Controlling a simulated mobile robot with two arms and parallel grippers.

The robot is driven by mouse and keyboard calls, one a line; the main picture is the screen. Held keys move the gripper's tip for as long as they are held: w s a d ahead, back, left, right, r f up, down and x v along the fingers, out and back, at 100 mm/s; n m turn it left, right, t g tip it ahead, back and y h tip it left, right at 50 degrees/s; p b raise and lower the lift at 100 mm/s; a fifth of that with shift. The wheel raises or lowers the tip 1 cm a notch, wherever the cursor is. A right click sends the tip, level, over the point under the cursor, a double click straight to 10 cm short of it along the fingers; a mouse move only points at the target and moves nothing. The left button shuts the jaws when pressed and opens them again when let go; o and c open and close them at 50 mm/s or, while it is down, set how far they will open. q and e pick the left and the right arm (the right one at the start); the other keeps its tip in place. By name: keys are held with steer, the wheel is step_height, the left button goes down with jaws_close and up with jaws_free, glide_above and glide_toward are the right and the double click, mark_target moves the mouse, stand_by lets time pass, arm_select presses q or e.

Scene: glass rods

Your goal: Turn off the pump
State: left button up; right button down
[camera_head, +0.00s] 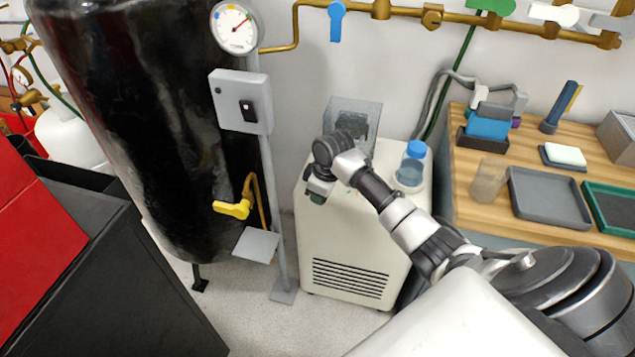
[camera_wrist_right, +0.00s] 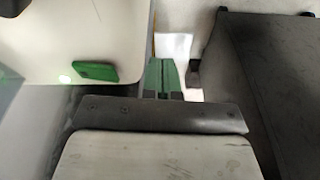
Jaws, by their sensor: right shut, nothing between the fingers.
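A white cabinet (camera_head: 345,245) with a slotted grille stands on the floor in the middle of the head view; I take it to be the pump. In the right wrist view, a pale body (camera_wrist_right: 60,35), apparently this cabinet, carries a green switch-like piece (camera_wrist_right: 95,72) with a small bright spot beside it. My right gripper (camera_head: 317,197) is in front of the cabinet's upper left part. Its green fingers (camera_wrist_right: 163,76) are shut and empty, to the right of the green piece and apart from it. My left gripper is not in view.
A grey box with a black switch (camera_head: 248,110) is on a post beside the black tank (camera_head: 150,110), above a yellow-handled valve (camera_head: 232,208). A clear bottle with a blue cap (camera_head: 412,165) stands on the cabinet. A wooden bench (camera_head: 470,205) with trays is at right.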

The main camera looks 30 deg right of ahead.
arm_select(q)
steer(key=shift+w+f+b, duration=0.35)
steer(key=shift+b, duration=0.2)
arm_select(e)
steer(key=w+d+r, duration=0.2)
steer(key=d+r, duration=0.1)
steer(key=r, duration=0.4)
steer(key=w+d+r+n+y, duration=0.1)
steer(key=w+d+r, duration=0.2)
steer(key=r, duration=0.3)
steer(key=shift+d+r, duration=0.4)
steer(key=x, duration=0.4)
steer(key=b+x, duration=0.1)
steer(key=x, duration=0.3)
steer(key=b+x, duration=0.1)
steer(key=x, duration=0.3)
steer(key=shift+s+f, duration=0.25)
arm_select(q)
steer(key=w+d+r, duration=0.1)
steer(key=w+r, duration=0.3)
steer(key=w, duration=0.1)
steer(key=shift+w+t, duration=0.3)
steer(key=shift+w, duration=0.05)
arm_select(e)
steer(key=shift+x, duration=0.75)
steer(key=shift+s, duration=0.2)
